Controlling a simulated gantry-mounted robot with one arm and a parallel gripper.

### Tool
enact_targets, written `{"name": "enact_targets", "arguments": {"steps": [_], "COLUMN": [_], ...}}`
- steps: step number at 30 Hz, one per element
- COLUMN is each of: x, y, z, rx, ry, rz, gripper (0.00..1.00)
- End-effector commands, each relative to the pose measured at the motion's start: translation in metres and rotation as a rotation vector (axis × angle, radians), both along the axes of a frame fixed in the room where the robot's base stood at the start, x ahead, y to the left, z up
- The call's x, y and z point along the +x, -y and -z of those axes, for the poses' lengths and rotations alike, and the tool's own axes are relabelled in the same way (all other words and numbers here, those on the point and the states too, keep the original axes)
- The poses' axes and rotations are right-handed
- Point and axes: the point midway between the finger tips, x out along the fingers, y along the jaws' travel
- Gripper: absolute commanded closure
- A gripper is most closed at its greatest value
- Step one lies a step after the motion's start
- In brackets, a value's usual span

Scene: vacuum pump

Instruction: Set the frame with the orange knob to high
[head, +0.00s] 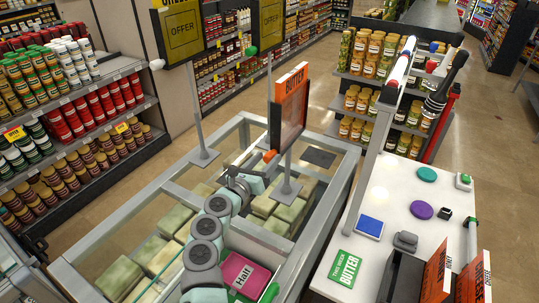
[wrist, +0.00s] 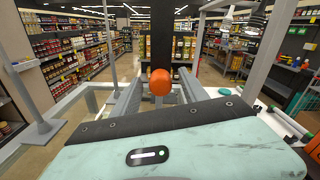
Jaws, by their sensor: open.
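The frame with the orange knob (head: 290,112) has a dark panel and an orange BUTTER header, and stands on a grey pole over the glass-topped case. Its round orange knob (head: 270,156) is at the lower left of the panel, low on the pole. My gripper (head: 262,165) is close to the knob in the head view. In the wrist view, my open gripper (wrist: 159,88) has a finger on each side of the orange knob (wrist: 160,82). Whether the fingers touch it I cannot tell. The dark panel (wrist: 172,40) rises behind the knob.
Two OFFER frames (head: 185,34) stand at the back, one with a white knob (head: 157,64) and one with a green knob (head: 251,51). A white counter (head: 390,190) with small items lies to the right. Shelves of jars (head: 372,75) stand behind.

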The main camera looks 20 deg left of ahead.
Motion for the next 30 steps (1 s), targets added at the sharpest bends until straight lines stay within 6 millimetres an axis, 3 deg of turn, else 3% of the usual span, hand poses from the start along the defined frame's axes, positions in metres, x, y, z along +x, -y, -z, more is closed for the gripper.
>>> {"name": "enact_targets", "arguments": {"steps": [9,20,30], "x": [0.022,0.025,0.025], "y": [0.002,0.004,0.004], "z": [-0.001,0.001,0.001], "rx": [-0.002,0.000,-0.001], "ry": [0.001,-0.002,-0.001], "rz": [0.000,0.001,0.000], "gripper": [0.48,0.48,0.74]}}
